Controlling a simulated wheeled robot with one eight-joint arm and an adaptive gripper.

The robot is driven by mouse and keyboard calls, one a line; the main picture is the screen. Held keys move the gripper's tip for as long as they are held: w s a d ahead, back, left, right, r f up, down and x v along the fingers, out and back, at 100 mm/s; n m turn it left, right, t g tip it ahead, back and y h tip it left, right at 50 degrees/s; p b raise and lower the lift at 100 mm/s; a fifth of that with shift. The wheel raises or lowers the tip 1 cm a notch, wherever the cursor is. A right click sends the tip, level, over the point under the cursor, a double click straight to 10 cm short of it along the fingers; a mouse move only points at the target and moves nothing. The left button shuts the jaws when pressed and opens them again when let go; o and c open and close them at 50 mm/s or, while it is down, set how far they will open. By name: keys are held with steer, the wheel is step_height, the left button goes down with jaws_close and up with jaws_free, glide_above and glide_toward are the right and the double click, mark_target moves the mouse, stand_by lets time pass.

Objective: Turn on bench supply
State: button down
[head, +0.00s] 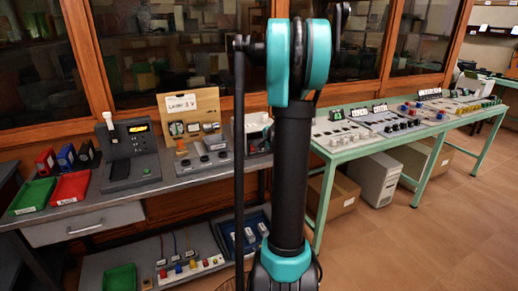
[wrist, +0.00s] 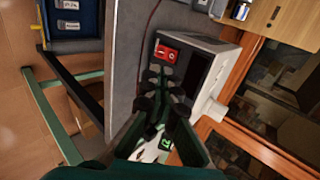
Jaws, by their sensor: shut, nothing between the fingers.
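A pale box with a dark front panel (wrist: 196,72), which looks like the bench supply, stands on the grey bench in the wrist view. A red rocker switch (wrist: 167,53) with white marks is on its front. My gripper (wrist: 160,78) is shut and empty, its fingertips just below the switch in the picture; I cannot tell whether they touch the panel. In the head view a pale box (head: 258,122), partly hidden behind my arm, appears to be the same unit. My gripper is not clearly visible there.
A wooden board labelled Laser (head: 207,103) and a dark grey instrument (head: 130,150) stand left along the bench. A blue tray (head: 229,238) lies on the lower shelf. A green table (head: 345,151) with panels is at right. Open floor lies at front right.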

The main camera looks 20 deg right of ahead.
steer(key=shift+v, duration=2.7)
steer(key=shift+w+r, duration=0.1)
steer(key=shift+w, duration=0.05)
